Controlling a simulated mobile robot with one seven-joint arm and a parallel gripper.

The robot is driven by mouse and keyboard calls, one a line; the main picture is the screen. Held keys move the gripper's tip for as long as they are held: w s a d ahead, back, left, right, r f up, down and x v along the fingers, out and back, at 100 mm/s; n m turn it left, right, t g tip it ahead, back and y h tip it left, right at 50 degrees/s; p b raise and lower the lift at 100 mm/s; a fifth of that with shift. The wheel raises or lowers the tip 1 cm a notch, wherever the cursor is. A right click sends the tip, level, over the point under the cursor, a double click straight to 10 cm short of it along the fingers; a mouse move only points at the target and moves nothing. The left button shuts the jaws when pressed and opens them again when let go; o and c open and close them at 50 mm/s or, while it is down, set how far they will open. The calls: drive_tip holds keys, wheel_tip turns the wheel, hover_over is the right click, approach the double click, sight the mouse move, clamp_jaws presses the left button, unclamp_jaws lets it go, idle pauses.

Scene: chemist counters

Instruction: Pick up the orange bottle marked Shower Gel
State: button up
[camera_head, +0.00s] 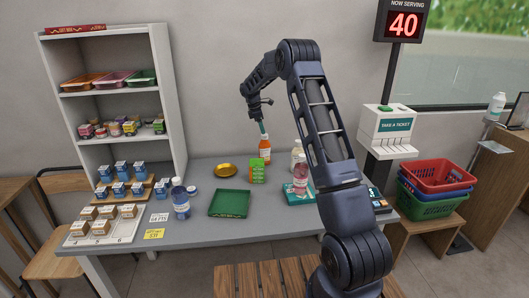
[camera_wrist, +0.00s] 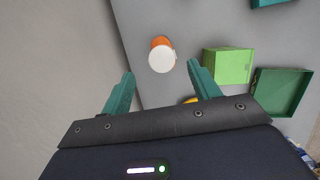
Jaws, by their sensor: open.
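The orange bottle (camera_head: 264,150) stands upright on the grey counter, behind the green box. Its label is too small to read. In the wrist view the orange bottle (camera_wrist: 162,54) shows from above, its white cap facing the camera. My gripper (camera_head: 262,128) is above the bottle in the head view, pointing down. In the wrist view my gripper's two green fingers (camera_wrist: 160,78) are spread apart with nothing between them. The bottle lies just beyond the fingertips, roughly centred between them. I cannot tell the exact height of the fingers over the cap.
A green box (camera_head: 258,171) stands close in front of the bottle; it also shows in the wrist view (camera_wrist: 228,66). A green tray (camera_head: 229,203), a gold dish (camera_head: 225,169) and a blue bottle (camera_head: 180,198) are to the left. A white bottle (camera_head: 296,152) stands to the right.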

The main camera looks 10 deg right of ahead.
sight(265, 138)
drive_tip(key=shift+x, duration=3.8)
drive_tip(key=shift+s, duration=0.1)
clamp_jaws()
